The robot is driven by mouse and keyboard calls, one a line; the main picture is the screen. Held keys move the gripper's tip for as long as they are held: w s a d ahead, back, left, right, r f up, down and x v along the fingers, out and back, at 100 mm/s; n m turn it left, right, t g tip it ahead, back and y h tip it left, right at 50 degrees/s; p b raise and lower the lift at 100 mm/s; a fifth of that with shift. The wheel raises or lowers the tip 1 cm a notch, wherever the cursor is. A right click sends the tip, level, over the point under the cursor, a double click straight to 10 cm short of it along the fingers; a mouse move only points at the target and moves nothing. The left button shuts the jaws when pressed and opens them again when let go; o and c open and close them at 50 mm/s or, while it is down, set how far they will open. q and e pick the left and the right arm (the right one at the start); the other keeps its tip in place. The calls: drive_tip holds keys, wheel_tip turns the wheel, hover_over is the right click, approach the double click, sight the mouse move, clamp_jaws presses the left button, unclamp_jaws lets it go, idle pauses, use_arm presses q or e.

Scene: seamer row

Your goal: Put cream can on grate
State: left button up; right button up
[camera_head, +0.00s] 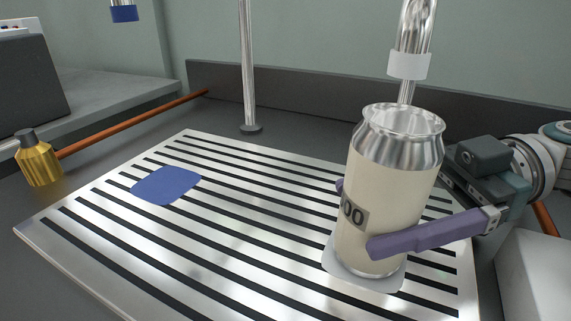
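The cream can (386,200) is upright at the right side of the slotted metal grate (250,284). It has a bare silver top and a dark label ending in "00". Its base is over a white patch (385,285) on the grate and appears to rest there; a small gap cannot be ruled out. My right gripper (356,217) reaches in from the right with its purple fingers on either side of the can, and looks shut on it. The far finger is mostly hidden behind the can. My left gripper is not in view.
A blue patch (166,185) on the grate is bare. A steel tube with a white collar (409,65) hangs just behind and above the can. A thin post (247,70) stands behind the grate. A brass fitting (39,162) and copper pipe (130,126) lie at left.

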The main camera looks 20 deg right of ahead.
drive_tip(key=shift+o, duration=1.1)
drive_tip(key=shift+s+f, duration=0.2)
drive_tip(key=shift+f, duration=0.85)
drive_tip(key=shift+w+r+p, duration=0.2)
drive_tip(key=shift+r+p, duration=0.8)
drive_tip(key=shift+s+d+f+b, duration=0.1)
drive_tip(key=shift+d+f+b, duration=0.1)
drive_tip(key=shift+d+b, duration=0.6)
drive_tip(key=v, duration=0.3)
drive_tip(key=b+v, duration=0.1)
drive_tip(key=v, duration=0.5)
drive_tip(key=shift+s+d+r, duration=0.1)
drive_tip(key=shift+d+r, duration=0.05)
drive_tip(key=shift+r, duration=0.15)
drive_tip(key=shift+s+d+r, duration=0.2)
drive_tip(key=shift+d+r, duration=0.05)
drive_tip(key=shift+d, duration=0.25)
